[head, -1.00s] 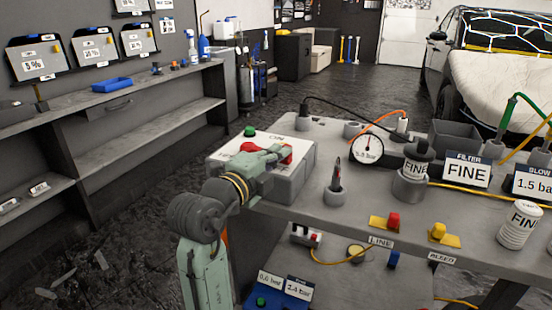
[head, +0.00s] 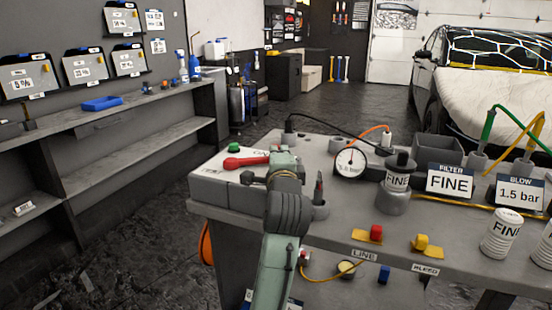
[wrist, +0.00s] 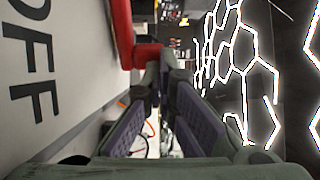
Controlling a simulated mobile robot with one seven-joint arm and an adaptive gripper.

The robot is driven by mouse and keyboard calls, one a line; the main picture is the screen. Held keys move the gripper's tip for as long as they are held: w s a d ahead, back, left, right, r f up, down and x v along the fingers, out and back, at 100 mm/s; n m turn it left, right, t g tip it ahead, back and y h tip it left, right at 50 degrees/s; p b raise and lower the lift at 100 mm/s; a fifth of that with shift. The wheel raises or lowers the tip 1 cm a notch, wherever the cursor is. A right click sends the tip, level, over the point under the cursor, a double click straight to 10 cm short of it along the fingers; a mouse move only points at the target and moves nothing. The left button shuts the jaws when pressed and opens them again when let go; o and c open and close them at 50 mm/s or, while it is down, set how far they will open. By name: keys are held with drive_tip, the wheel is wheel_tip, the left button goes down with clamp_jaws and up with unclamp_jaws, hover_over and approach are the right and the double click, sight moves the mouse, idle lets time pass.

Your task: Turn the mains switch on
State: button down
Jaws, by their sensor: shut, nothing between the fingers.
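The mains switch is a light grey box (head: 212,190) at the table's left corner with a red lever (head: 245,162) on top. The lever lies across the box, its free end to the left. Part of a label starting with "O" shows behind it. In the wrist view, the word OFF (wrist: 30,75) is on the box top and the red lever (wrist: 122,35) is close ahead of my fingertips. My gripper (head: 284,158) is shut and empty, just right of the lever. It also shows in the wrist view (wrist: 159,80). I cannot tell whether it touches the lever.
A green button (head: 235,147) is at the box's back. A dark pen-like tool in a holder (head: 319,200) stands close right of my gripper, and a gauge (head: 350,163) is farther right.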

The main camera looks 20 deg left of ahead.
drive_tip(key=shift+x, duration=1.3)
drive_tip(key=shift+w, duration=0.1)
drive_tip(key=shift+f, duration=0.1)
